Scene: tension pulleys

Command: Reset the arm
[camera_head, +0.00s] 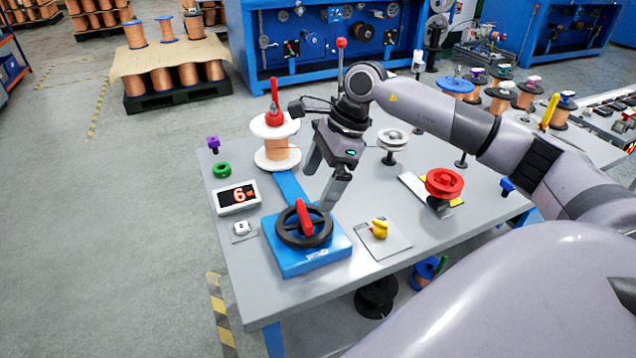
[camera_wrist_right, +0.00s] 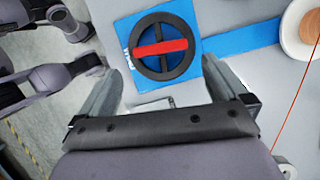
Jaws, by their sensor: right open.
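My right arm reaches in from the right in the head view. Its right gripper (camera_head: 322,182) is open and empty, tilted down above the table behind the handwheel. The black handwheel with a red bar (camera_head: 304,224) sits on a blue base (camera_head: 335,249) at the table's near left. In the right wrist view the wheel (camera_wrist_right: 161,47) is beyond the two spread fingers (camera_wrist_right: 165,88), apart from them. A copper wire spool (camera_head: 277,148) with white flanges stands upright left of the gripper. My left gripper does not show.
The grey table (camera_head: 372,198) carries a display (camera_head: 236,197) showing a red 6, a red pulley (camera_head: 444,183), a white pulley (camera_head: 393,138) and a yellow knob (camera_head: 380,229). A thin copper wire runs from the spool toward the white pulley. A red-knobbed lever (camera_head: 341,43) rises behind my wrist.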

